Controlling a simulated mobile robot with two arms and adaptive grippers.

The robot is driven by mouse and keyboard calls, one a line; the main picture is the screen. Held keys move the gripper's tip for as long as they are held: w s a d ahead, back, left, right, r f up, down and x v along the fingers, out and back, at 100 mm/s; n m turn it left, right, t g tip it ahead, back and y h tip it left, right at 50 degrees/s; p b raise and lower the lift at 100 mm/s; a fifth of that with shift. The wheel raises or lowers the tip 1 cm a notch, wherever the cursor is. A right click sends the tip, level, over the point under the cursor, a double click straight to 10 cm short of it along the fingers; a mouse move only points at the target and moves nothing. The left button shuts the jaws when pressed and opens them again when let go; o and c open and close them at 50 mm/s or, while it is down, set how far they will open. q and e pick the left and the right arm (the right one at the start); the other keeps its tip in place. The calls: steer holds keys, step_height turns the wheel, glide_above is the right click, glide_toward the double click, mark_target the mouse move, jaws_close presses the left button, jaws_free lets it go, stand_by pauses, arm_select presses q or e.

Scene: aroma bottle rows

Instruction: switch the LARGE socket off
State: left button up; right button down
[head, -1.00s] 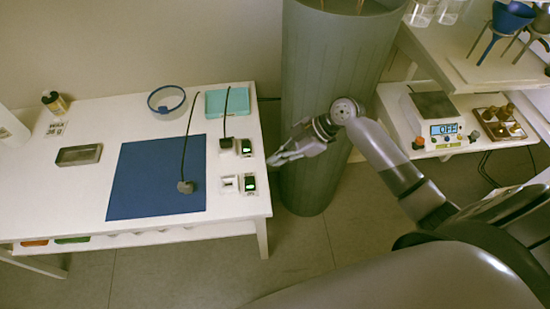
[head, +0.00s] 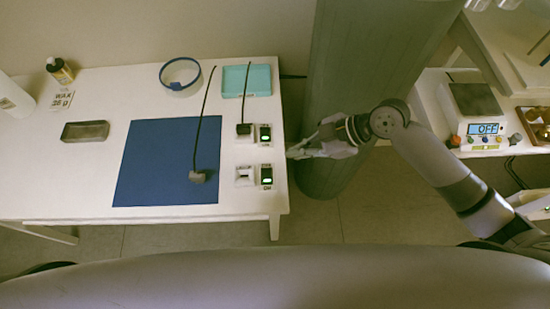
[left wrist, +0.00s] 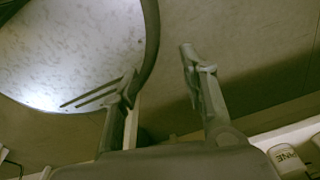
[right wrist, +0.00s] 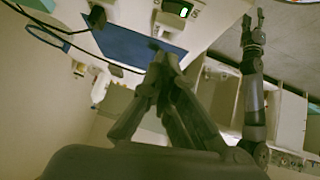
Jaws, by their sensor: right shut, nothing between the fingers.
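Two sockets sit near the table's right edge in the head view. The far socket (head: 244,130) has a black plug in it, and its switch (head: 265,135) is lit green. The near socket (head: 244,175) has no plug in it, and its switch (head: 265,175) is also lit green. Their size labels are too small to read. My right gripper (head: 292,153) is shut and empty, just off the table's right edge, beside the switches. In the right wrist view a green-lit switch (right wrist: 178,9) lies beyond the shut fingers. My left gripper (left wrist: 158,63) is open and empty.
The white table (head: 90,95) holds a blue mat (head: 155,165) with a loose grey plug (head: 197,176), a teal tray (head: 245,82), a blue-rimmed dish (head: 180,75) and a dark tray (head: 86,131). A grey-green column (head: 370,60) stands behind my right arm. A scale (head: 480,110) reads OFF.

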steer(key=p, duration=0.2)
glide_above(269, 172)
steer(key=f, duration=0.7)
steer(key=shift+s+a, duration=0.1)
steer(key=shift+s, duration=0.2)
step_height(269, 172, down, 2)
steer(key=shift+w+f+p, duration=0.15)
steer(key=shift+p, duration=0.25)
steer(key=shift+w+f, duration=0.1)
steer(key=shift+f, duration=0.75)
arm_select(q)
steer(key=r, duration=0.1)
steer(key=s+r, duration=0.1)
steer(key=r, duration=0.1)
steer(key=shift+s, duration=0.25)
steer(key=shift+w, duration=0.2)
